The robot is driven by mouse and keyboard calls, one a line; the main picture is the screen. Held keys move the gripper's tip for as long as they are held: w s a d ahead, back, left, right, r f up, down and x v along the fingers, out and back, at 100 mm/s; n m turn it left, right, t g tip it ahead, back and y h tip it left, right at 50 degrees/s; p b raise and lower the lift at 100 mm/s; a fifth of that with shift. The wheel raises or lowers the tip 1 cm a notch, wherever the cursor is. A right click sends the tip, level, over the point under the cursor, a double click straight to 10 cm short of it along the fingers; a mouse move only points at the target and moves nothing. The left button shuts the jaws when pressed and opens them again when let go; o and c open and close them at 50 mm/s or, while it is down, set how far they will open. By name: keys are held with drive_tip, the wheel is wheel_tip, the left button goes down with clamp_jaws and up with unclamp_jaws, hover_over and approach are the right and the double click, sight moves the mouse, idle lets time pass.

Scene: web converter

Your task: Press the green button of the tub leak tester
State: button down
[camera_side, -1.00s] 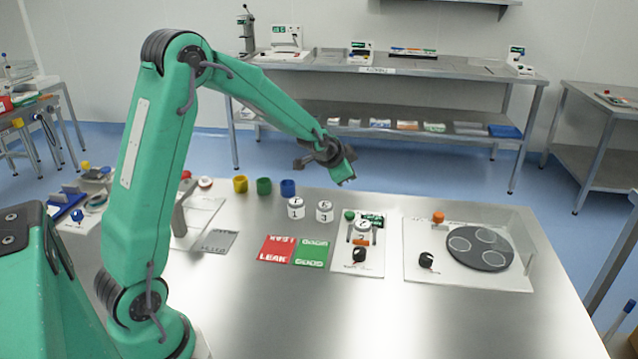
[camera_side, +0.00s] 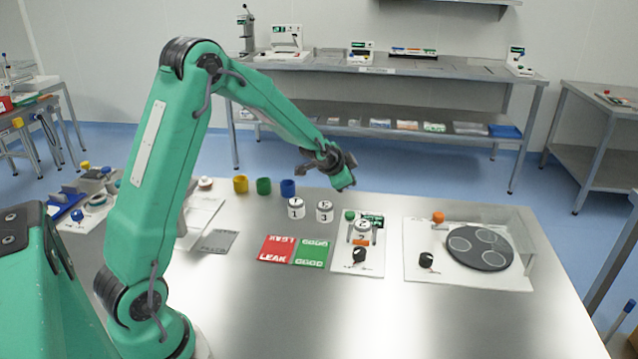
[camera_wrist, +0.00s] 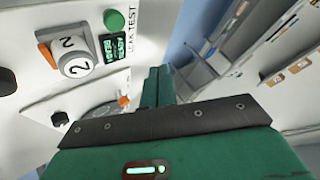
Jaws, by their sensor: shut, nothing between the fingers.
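The leak tester is a white panel (camera_side: 345,262) on the steel table, marked LEAK TEST in the wrist view. Its green button (camera_side: 349,215) is at the panel's back left; it also shows in the wrist view (camera_wrist: 114,20). A white tub marked 2 (camera_side: 362,229) sits on the tester, beside a small dark display (camera_wrist: 118,50). My gripper (camera_side: 346,185) is shut and empty, in the air above the green button in the side view. In the wrist view its closed green fingers (camera_wrist: 157,85) lie below and right of the button, apart from it.
White tubs 1 (camera_side: 296,208) and 3 (camera_side: 324,211) stand left of the tester. A red LEAK card (camera_side: 277,249) and a green card (camera_side: 311,253) lie nearby. A panel with a dark turntable (camera_side: 480,262) is to the right. The table's front is clear.

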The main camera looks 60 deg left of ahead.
sight(347, 215)
drive_tip(key=shift+f, duration=3.9)
drive_tip(key=shift+f, duration=1.05)
idle(0.5)
drive_tip(key=shift+r, duration=1.05)
drive_tip(key=shift+r, duration=0.15)
drive_tip(key=shift+r, duration=2.35)
